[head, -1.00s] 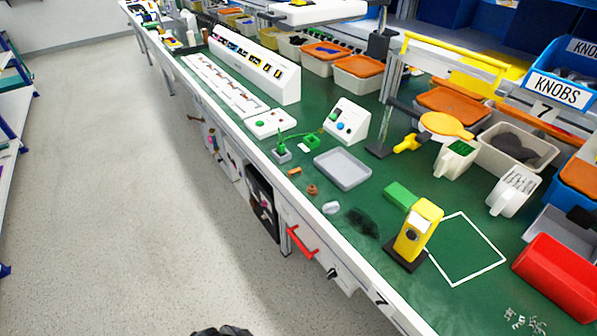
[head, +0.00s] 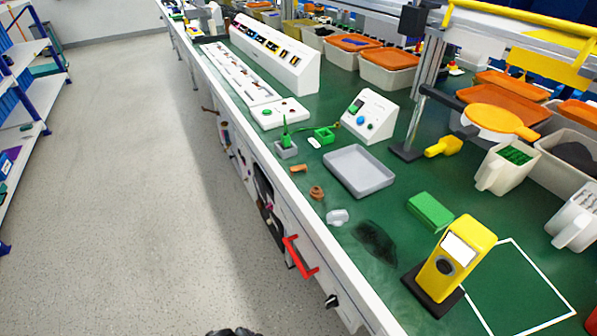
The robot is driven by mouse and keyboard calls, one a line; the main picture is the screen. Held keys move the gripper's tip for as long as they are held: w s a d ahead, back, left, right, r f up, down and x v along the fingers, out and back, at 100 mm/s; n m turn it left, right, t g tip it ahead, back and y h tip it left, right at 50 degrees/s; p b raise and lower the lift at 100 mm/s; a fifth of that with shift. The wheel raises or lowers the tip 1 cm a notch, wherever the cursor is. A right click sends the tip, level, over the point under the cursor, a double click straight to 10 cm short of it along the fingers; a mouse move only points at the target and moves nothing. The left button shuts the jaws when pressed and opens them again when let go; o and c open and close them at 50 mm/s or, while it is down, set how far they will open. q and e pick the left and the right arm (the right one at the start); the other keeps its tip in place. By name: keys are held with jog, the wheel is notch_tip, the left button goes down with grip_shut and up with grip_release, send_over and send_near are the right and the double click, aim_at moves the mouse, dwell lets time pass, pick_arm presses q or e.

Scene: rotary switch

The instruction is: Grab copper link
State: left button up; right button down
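Two small copper-coloured pieces lie near the front edge of the green bench. One is a short flat orange-brown bar (head: 298,168), which looks like the copper link. The other is a rounder brown piece (head: 317,192) just nearer to me. Both are too small to make out in detail. They lie left of a grey tray (head: 358,171), apart from it. Neither of my grippers shows; only a dark shape, too cut off to identify, shows at the bottom edge.
A clear small piece (head: 337,217) and a dark patch (head: 376,242) lie nearer to me. A yellow device (head: 457,262) stands on a black base at the right. A green block (head: 430,211) lies behind it. A red handle (head: 300,256) juts from the bench front. Floor at left is clear.

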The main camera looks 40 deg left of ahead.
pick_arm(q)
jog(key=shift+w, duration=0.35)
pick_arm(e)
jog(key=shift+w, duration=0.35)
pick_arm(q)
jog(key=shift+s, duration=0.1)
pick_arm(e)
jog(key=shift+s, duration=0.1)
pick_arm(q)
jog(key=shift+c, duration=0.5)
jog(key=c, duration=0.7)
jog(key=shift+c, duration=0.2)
